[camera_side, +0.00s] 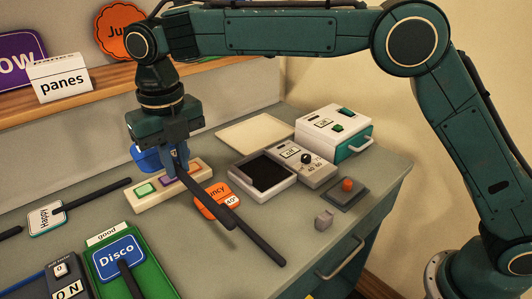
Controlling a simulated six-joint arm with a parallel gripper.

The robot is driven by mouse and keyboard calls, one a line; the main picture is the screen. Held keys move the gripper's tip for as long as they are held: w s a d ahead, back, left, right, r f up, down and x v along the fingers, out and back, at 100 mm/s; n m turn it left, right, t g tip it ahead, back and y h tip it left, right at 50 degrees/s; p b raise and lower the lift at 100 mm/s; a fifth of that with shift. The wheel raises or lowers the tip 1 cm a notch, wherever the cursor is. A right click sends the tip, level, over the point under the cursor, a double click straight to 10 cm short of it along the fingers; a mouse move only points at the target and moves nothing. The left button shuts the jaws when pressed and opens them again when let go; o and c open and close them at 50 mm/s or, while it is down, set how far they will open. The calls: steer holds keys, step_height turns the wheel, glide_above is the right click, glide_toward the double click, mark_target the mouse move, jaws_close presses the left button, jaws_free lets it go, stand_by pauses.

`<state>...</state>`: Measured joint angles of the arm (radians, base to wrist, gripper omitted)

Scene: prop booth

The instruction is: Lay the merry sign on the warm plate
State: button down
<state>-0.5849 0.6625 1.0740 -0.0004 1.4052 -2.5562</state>
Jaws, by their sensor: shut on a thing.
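My gripper (174,168) is shut on a dark-handled sign above a pale box with coloured squares. The dark handle (207,197) slants down to the right. A blue piece (146,158) shows behind the jaws; it may be the sign's head, and no wording on it is readable. A white sign reading "Happy" (46,218) lies at the left with its dark handle pointing right. A dark plate in a pale frame (250,187) lies right of my gripper, beside a grey knob unit (305,167). I cannot tell whether it is the warm plate.
The pale box (143,203) is under my gripper. A blue "Disco" sign (119,255) lies on a green tray (150,270). A pale plate (255,134) and white device (325,128) are behind.

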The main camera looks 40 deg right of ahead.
steer(key=w+d+f, duration=0.2)
steer(key=d+f, duration=0.2)
steer(key=d, duration=1)
glide_above(280, 185)
step_height(280, 185, down, 4)
steer(key=shift+f, duration=0.2)
steer(key=shift+f, duration=0.2)
steer(key=shift+f, duration=1.55)
steer(key=shift+f, duration=0.6)
steer(key=shift+f, duration=0.35)
steer(key=shift+f, duration=1.15)
stand_by(1.8)
